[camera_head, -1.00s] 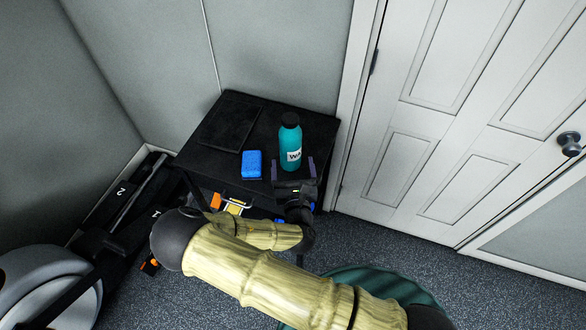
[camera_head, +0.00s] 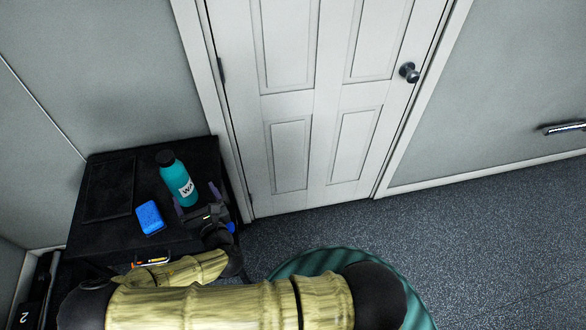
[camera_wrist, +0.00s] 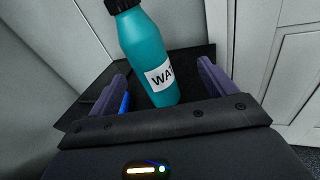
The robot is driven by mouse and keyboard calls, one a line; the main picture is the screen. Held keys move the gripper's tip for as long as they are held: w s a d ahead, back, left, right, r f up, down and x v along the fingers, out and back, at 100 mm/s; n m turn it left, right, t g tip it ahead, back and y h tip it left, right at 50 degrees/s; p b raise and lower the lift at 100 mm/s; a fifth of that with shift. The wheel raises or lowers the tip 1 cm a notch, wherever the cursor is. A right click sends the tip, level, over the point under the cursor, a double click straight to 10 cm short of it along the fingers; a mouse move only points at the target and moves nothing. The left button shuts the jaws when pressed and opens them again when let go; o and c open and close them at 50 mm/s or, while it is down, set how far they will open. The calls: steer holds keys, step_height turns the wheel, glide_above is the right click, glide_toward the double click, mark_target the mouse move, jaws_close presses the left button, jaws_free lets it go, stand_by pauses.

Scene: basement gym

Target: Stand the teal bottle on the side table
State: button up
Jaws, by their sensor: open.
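The teal bottle (camera_head: 178,180) with a black cap and a white label stands upright on the black side table (camera_head: 92,232). My gripper (camera_head: 194,204) is at the table's front right, its two purple fingers open and just in front of the bottle. In the wrist view the bottle (camera_wrist: 146,52) rises beyond and between the open fingers (camera_wrist: 166,80), with no finger seen pressing on it.
A blue sponge-like block (camera_head: 150,217) lies on the table left of the bottle. A dark flat panel (camera_head: 109,188) is on the table's left part. A white door (camera_head: 320,100) stands behind to the right. The speckled floor (camera_head: 450,225) at right is clear.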

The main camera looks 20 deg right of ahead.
steer(key=w+d+m+g+h, duration=0.2)
steer(key=d+m+g+h, duration=0.5)
steer(key=d+m, duration=1.05)
steer(key=s+d+r+m+g+y, duration=0.1)
steer(key=s+d+r+m+g, duration=0.2)
steer(key=s+d+r+m, duration=0.2)
steer(key=s+d+r+m+g+y, duration=0.1)
steer(key=s+d+r+m+g, duration=0.3)
steer(key=s+r+m, duration=0.3)
step_height(320, 180, up, 4)
steer(key=d+m, duration=0.1)
steer(key=m, duration=0.7)
steer(key=shift+s+d+r, duration=0.15)
steer(key=shift+s+d, duration=0.05)
steer(key=shift+m, duration=0.25)
